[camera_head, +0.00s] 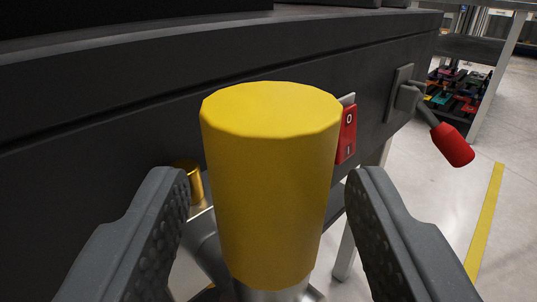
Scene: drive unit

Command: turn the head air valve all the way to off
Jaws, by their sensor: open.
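A large yellow cylindrical handle (270,180) fills the middle of the view, its flat faceted end near the top. It stands on a metal stem at the bottom. My gripper (267,175) is open, with one ridged grey finger on each side of the yellow handle. A gap shows on both sides near the fingertips; lower down I cannot tell whether they touch. A lever with a red grip (452,145) sticks out from a grey plate on the dark panel at the right, angled down. No label shows which of these is the head air valve.
A red switch (347,134) marked O and I sits on the dark panel (130,95), partly behind the yellow handle. A small brass-coloured cylinder (189,181) is behind the left finger. Open floor with a yellow line (486,215) lies at the right.

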